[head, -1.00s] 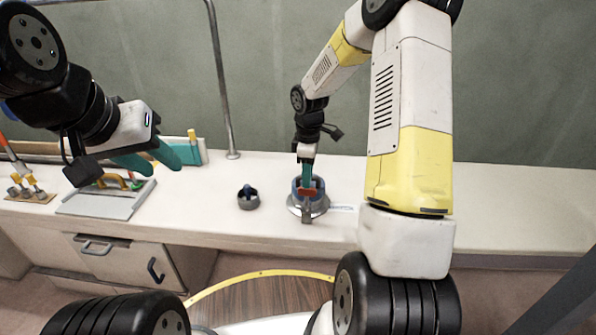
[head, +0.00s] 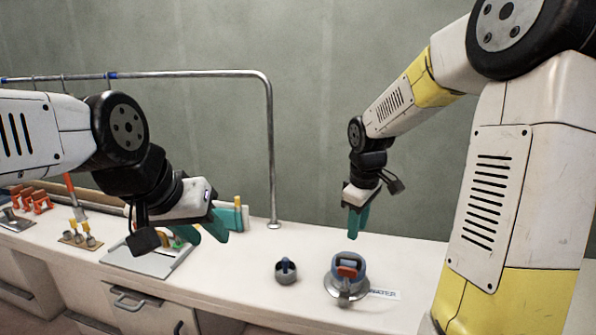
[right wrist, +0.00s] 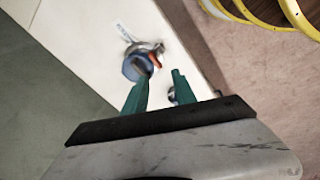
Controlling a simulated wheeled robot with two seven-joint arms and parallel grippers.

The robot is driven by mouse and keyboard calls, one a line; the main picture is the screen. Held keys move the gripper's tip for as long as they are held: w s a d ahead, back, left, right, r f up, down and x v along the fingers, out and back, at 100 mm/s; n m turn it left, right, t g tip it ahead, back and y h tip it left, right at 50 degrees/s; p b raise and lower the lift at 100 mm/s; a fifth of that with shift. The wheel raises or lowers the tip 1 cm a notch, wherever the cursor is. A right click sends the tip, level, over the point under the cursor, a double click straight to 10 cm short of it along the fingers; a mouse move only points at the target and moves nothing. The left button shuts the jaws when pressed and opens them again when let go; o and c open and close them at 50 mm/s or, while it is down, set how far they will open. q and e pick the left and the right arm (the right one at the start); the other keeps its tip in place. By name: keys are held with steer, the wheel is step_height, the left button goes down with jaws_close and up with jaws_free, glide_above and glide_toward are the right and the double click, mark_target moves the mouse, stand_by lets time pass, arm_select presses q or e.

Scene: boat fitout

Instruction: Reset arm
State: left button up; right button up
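My left gripper (head: 208,232) hangs over the left part of the counter in the head view. Its two teal fingers are spread, with nothing seen between them. My right gripper (head: 356,233) is above and behind a grey round fitting with a blue ring and a red part (head: 347,275), clear of it. In the right wrist view the teal fingers of the right gripper (right wrist: 160,84) stand apart and empty. The fitting (right wrist: 138,66) lies beyond them on the white counter.
A small grey cup with a blue part (head: 286,270) stands left of the fitting. A label (head: 384,294) lies to its right. A grey tray (head: 150,262) and a small board with pegs (head: 80,238) are at the left. A metal rail (head: 270,150) rises behind the counter.

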steer(key=s+a+r+m+t+y, duration=0.1)
steer(key=s+r+m, duration=0.3)
steer(key=s, duration=0.5)
steer(key=s+a+r+m+t+y, duration=0.1)
steer(key=s+r+m+t, duration=0.2)
steer(key=s+r+m, duration=0.2)
steer(key=s+r, duration=0.2)
steer(key=s, duration=0.2)
steer(key=shift+s, duration=0.35)
steer(key=shift+o, duration=0.6)
steer(key=shift+w+r, duration=0.1)
